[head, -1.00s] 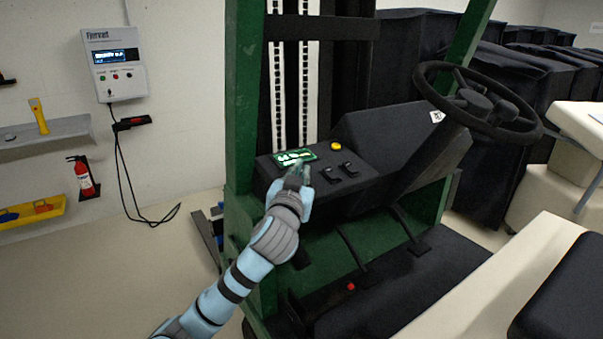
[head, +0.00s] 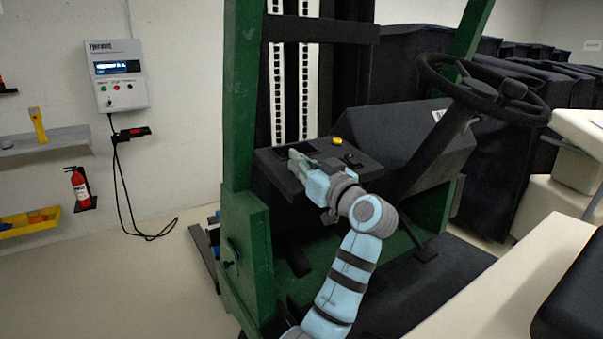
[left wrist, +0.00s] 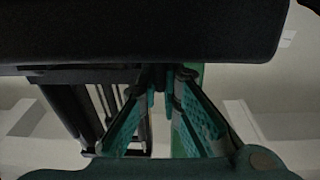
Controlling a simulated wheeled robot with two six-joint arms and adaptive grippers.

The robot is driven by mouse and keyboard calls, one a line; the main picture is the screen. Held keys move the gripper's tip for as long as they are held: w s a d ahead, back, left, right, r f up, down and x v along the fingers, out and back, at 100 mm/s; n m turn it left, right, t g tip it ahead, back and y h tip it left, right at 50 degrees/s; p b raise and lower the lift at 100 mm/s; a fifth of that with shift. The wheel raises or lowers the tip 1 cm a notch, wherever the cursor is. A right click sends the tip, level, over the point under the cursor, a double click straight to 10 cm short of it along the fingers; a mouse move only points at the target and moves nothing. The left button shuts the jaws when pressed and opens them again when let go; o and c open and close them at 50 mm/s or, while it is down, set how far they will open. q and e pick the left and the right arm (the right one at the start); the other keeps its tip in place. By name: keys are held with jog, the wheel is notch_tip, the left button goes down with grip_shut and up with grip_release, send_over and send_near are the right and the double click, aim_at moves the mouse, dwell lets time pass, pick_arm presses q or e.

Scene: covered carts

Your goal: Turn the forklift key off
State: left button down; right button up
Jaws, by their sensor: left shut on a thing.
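The forklift's black console (head: 372,168) lies in the middle of the head view, with a yellow button (head: 337,141) on top. My left gripper (head: 293,160) is at the console's left part, its arm reaching in from below right of it. In the left wrist view, the two green fingers (left wrist: 163,78) converge at their tips against a dark part under the edge of a large black surface (left wrist: 140,35). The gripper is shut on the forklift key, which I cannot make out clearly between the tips. My right gripper is not in view.
The steering wheel (head: 485,88) stands at the right of the console. A green mast post (head: 243,100) rises close to the left. The pale seat base (head: 490,285) is at lower right. A wall charger (head: 117,75) and fire extinguisher (head: 78,187) are at the left.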

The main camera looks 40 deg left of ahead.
pick_arm(q)
jog(key=shift+g, duration=0.3)
jog(key=c, duration=1.8)
grip_release()
jog(key=shift+o, duration=0.2)
jog(key=v, duration=1.2)
jog(key=shift+f, duration=0.1)
